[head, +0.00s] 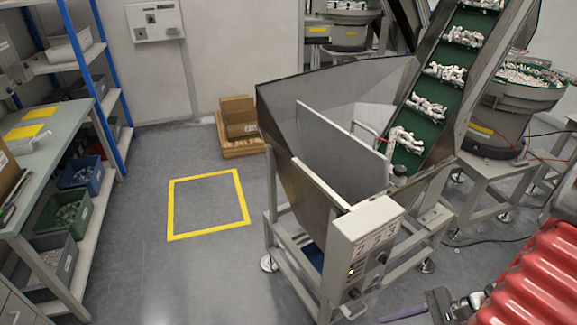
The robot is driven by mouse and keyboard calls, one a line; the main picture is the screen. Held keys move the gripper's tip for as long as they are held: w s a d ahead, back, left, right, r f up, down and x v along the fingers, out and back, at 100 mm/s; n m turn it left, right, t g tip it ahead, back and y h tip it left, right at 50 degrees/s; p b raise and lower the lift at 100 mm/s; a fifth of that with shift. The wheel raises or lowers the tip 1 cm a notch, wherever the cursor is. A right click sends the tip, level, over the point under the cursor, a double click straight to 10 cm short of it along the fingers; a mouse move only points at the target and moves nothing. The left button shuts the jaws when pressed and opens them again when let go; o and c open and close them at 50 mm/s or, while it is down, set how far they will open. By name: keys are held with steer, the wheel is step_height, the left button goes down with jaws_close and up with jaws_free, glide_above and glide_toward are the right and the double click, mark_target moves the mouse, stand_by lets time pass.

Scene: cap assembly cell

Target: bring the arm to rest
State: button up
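Part of my arm, in a red ribbed cover, shows at the lower right of the head view. The end of my gripper (425,308) shows at the bottom edge, right of the hopper's control box, with a thin purple-grey piece and a grey piece visible. The rest of it is cut off by the frame, so I cannot tell how far apart its fingers are. I see nothing held in the visible part.
A metal hopper (285,125) with a green inclined conveyor (430,92) carrying white parts stands centre right, its control box (365,250) in front. A bowl feeder (500,110) stands right. Left are a workbench (45,143) and blue-posted shelves (75,63).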

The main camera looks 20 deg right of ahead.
steer(key=w+a+r+n+g+h, duration=0.1)
steer(key=w+a+r+n+h, duration=0.15)
steer(key=r+n, duration=0.25)
steer(key=w+a+r+n+h, duration=0.2)
steer(key=r+n+h, duration=0.2)
steer(key=r, duration=0.2)
steer(key=w+a+r+n+g+h, duration=0.1)
steer(key=w+a+r+n+h, duration=0.15)
steer(key=r+n, duration=0.25)
steer(key=a+r+n+t, duration=0.3)
steer(key=a+r+n, duration=0.2)
steer(key=a+r, duration=0.4)
steer(key=shift+w+a+n+t, duration=0.3)
steer(key=shift+a+t, duration=0.1)
steer(key=shift+a, duration=0.75)
